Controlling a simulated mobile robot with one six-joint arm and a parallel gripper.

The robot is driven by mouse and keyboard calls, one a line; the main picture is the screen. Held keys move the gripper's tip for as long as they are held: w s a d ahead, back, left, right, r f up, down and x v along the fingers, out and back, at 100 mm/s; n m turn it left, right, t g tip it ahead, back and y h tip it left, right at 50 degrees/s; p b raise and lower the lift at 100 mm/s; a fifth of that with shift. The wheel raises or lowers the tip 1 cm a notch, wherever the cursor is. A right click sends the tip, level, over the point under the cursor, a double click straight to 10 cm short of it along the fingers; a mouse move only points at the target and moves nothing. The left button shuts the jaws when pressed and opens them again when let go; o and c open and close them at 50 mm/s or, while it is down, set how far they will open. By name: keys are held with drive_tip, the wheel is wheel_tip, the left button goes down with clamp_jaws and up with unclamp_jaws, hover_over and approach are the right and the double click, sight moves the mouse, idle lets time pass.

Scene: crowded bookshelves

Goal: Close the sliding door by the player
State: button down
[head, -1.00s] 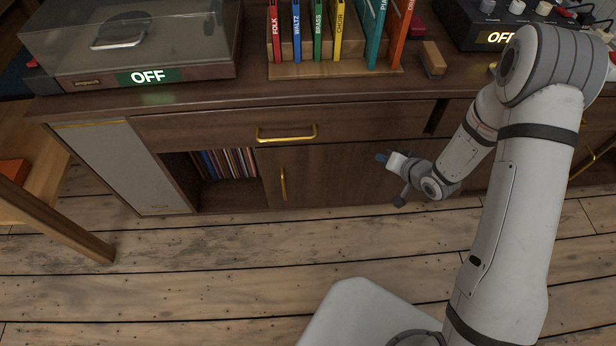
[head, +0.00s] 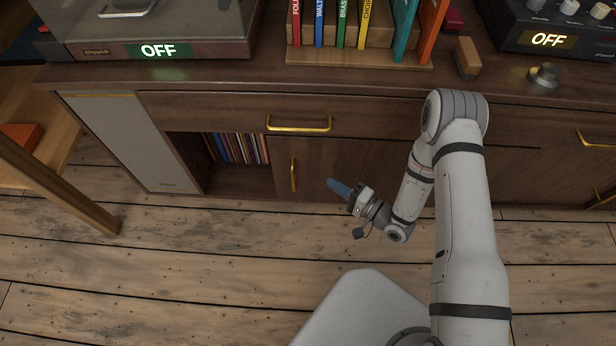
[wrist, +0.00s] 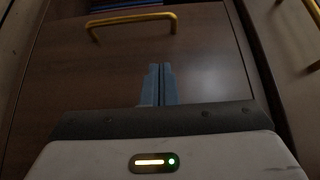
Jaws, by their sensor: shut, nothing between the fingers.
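The sliding door (head: 315,160) is a dark wood panel with an upright gold handle (head: 293,175) near its left edge. Left of it the cabinet bay is open, with several records (head: 240,148) inside. The player (head: 150,30), under a clear lid, sits on top at the left, its display reading OFF. My gripper (head: 333,184) is shut and empty, its blue fingers pointing left, just right of the handle and apart from it. In the wrist view the shut fingers (wrist: 158,84) lie before the door (wrist: 70,75), with the handle (wrist: 130,20) beyond the tips.
A drawer with a gold pull (head: 299,123) is above the door. A pale panel (head: 125,140) closes the cabinet's left end. A wooden table leg (head: 75,195) stands at the left. Books (head: 345,25) stand on top. The plank floor (head: 230,250) in front is clear.

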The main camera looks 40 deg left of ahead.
drive_tip(key=s+a+b, duration=0.2)
drive_tip(key=s+a, duration=0.1)
drive_tip(key=a, duration=0.5)
drive_tip(key=shift+a, duration=0.2)
